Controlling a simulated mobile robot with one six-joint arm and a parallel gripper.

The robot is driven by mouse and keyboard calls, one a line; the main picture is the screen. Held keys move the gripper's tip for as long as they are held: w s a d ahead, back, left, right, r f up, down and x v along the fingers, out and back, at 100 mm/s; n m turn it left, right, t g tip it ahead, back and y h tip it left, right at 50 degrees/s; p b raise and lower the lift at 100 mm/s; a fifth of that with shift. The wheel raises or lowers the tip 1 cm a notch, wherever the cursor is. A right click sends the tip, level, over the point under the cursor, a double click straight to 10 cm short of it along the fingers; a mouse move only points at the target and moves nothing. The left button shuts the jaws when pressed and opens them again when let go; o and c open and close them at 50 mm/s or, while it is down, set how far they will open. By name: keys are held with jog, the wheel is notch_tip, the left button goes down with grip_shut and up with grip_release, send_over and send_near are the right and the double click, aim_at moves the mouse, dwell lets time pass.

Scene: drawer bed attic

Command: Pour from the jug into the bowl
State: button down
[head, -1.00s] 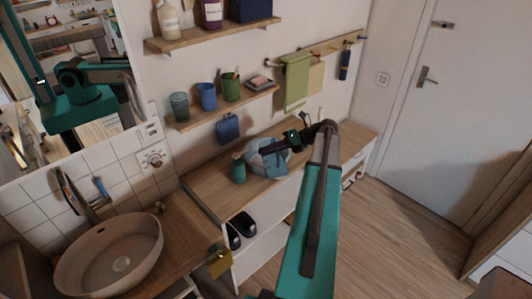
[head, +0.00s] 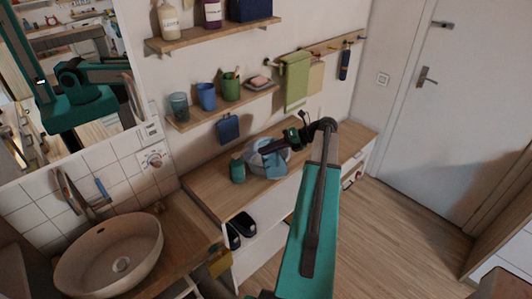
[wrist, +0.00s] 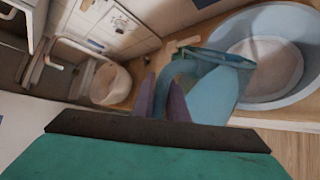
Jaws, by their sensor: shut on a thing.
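A blue jug (wrist: 207,88) is held by its handle between my gripper's purple fingers (wrist: 163,98) in the wrist view. In the head view, my gripper (head: 270,149) is over the wooden counter and the jug (head: 274,168) hangs in front of a pale blue bowl (head: 284,158), partly hiding it. In the wrist view the wide bowl (wrist: 306,93) is beside the jug's rim, with a paler round area inside. The jug's contents are not visible, and no stream shows.
A green cup (head: 237,171) stands on the counter just left of the bowl. A shelf (head: 222,107) with cups and a hanging green towel (head: 297,80) are on the wall behind. A washbasin (head: 110,255) is at the lower left.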

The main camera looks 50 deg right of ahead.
aim_at(264, 143)
jog(key=shift+w+d+m+g, duration=0.45)
jog(key=shift+w+g, duration=0.15)
jog(key=shift+w, duration=0.1)
dwell(2.4)
jog(key=shift+w+d+r+m+g+y, duration=0.15)
jog(key=shift+w+d+r+m+y, duration=0.15)
jog(key=shift+w, duration=0.2)
jog(key=shift+w+d+r+m+g+y, duration=0.1)
jog(key=shift+w+d+r+g, duration=0.15)
jog(key=shift+w+d, duration=0.2)
jog(key=shift+w+d+r+m+g+y, duration=0.1)
jog(key=shift+w+d+r+m+y, duration=0.15)
jog(key=shift+w, duration=0.3)
dwell(1.2)
jog(key=shift+n+t+h, duration=0.45)
jog(key=shift+n+t, duration=0.05)
jog(key=shift+n, duration=0.1)
jog(key=shift+s+a+f, duration=0.35)
jog(key=shift+s+a, duration=0.2)
jog(key=shift+s, duration=0.25)
jog(key=shift+s+a+f, duration=0.35)
jog(key=shift+s+a, duration=0.2)
jog(key=shift+s, duration=0.2)
jog(key=shift+s+a, duration=0.1)
jog(key=shift+s, duration=0.1)
jog(key=shift+s+t, duration=0.1)
jog(key=shift+t, duration=0.2)
